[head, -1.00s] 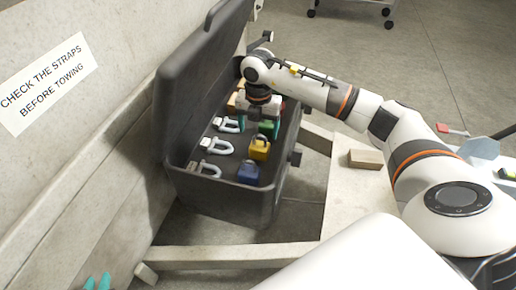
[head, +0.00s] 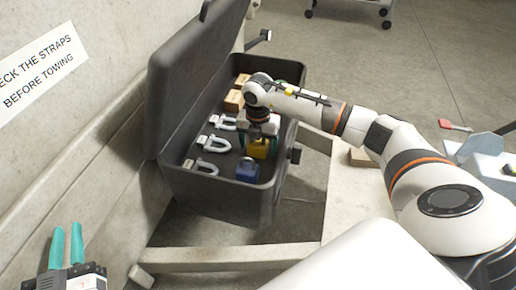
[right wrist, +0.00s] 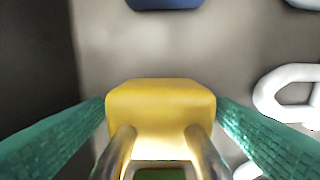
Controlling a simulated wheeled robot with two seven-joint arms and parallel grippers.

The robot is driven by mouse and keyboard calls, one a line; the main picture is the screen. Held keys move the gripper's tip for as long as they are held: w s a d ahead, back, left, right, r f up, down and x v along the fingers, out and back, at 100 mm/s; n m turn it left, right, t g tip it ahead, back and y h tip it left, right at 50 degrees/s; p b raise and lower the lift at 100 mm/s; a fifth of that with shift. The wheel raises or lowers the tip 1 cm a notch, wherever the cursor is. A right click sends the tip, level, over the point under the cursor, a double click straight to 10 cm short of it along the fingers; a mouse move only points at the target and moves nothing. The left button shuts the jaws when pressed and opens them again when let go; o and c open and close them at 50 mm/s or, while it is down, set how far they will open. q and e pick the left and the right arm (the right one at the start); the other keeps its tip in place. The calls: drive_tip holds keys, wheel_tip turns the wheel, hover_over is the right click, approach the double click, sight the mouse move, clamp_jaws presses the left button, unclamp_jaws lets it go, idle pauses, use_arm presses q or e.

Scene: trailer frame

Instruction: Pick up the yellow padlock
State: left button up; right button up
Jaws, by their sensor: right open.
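The yellow padlock (head: 258,149) sits in the black toolbox (head: 222,201), partly hidden by my right gripper (head: 262,131) above it in the head view. In the right wrist view the yellow padlock (right wrist: 160,103) lies between the two teal fingertips, one on each side. The right jaws are open; whether the fingertips touch the body cannot be told. The padlock's shackle points toward the lower edge of that view.
A blue padlock (head: 247,170) is just in front of the yellow one. Grey shackles (head: 212,143) lie to the left and brown blocks (head: 234,100) toward the back. The toolbox's raised lid (head: 190,80) stands on the left. A concrete wall (head: 60,150) rises beyond it.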

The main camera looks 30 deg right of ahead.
drive_tip(key=c, duration=1.4)
drive_tip(key=shift+o, duration=0.2)
